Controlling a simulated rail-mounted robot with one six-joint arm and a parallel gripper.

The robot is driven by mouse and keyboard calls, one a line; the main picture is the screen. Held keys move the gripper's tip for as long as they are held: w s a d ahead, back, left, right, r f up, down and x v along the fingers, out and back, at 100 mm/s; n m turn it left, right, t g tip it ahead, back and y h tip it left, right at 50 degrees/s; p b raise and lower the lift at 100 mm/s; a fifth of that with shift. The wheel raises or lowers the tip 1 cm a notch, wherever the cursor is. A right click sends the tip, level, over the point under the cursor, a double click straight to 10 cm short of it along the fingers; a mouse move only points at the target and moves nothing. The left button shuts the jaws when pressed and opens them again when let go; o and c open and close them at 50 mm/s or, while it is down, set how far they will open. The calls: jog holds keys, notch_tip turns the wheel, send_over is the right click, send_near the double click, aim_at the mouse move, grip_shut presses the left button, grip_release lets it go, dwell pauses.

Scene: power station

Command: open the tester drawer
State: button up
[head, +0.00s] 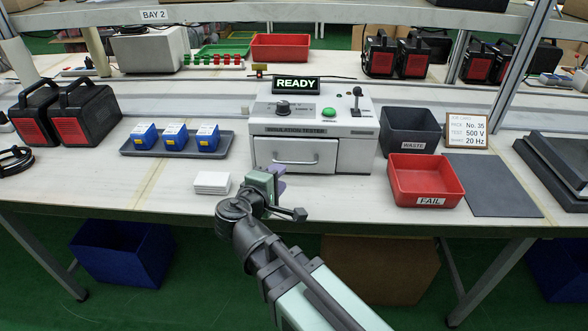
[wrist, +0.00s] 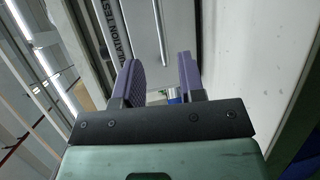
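The insulation tester (head: 365,129) is a white box on the bench with a lit READY sign (head: 296,85) on top. Its drawer (head: 268,150) has a pale front with a horizontal bar handle (head: 296,162), and appears shut. My gripper (head: 277,184) is in front of the drawer, low and left of the handle. In the wrist view my gripper (wrist: 158,82) is open, its two purple fingers apart with nothing held. The drawer front (wrist: 140,25) and handle (wrist: 160,30) show beyond the fingertips, turned on their side. The handle looks ahead of the fingers, not between them.
White cards (head: 211,183) lie left of my gripper. A grey tray (head: 180,149) holds blue packs. A grey waste bin (head: 410,130) and red fail bin (head: 425,180) stand right of the tester. The bench directly before the drawer is clear apart from my arm.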

aim_at(293, 164)
jog(key=b+x, duration=0.1)
jog(key=x, duration=0.8)
grip_shut()
